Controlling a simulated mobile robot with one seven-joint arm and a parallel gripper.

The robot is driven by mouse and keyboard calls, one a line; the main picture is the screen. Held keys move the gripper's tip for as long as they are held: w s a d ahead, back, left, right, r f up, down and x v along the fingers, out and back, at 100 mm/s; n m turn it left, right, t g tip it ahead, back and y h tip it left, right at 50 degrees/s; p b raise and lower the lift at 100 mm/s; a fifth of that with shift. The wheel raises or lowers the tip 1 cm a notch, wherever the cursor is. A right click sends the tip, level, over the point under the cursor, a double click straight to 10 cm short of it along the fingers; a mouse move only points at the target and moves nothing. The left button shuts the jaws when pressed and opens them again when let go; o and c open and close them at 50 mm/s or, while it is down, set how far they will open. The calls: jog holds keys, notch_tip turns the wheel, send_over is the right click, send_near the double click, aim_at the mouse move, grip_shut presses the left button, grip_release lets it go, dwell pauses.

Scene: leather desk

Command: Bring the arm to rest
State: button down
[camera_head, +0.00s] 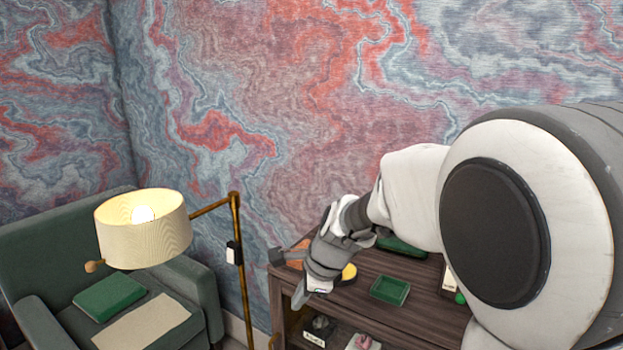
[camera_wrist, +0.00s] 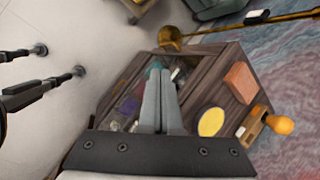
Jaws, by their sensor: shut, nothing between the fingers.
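My arm reaches in from the right in the camera_head view, bent downward over the left end of the dark wooden desk. My gripper (camera_head: 300,298) points down and left, near the desk's front left edge. In the wrist view its two grey fingers (camera_wrist: 160,75) lie together with nothing between them. They overlap the desk's open lower shelf in that picture; how far they are from it I cannot tell. Part of the desk top is hidden behind my arm.
The desk (camera_head: 425,305) carries a green tray (camera_head: 390,290), a yellow disc (camera_head: 349,272) and an orange-brown block (camera_wrist: 241,82). Several small items are on the shelf below. A lit floor lamp (camera_head: 145,230) and a green armchair (camera_head: 50,245) stand left. Pale floor is open in the wrist view.

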jog(key=s+d+r+n+t+h, duration=0.1)
jog(key=s+d+r+n, duration=0.3)
jog(key=s+d+n, duration=0.4)
jog(key=s+d+r+n+t+h, duration=0.1)
jog(key=s+d+r+n+h, duration=0.2)
jog(key=s+d+n, duration=0.5)
jog(key=shift+s+d+r+n, duration=0.2)
jog(key=shift+s+r+n, duration=0.4)
jog(key=shift+s, duration=2.9)
jog(key=shift+r, duration=0.15)
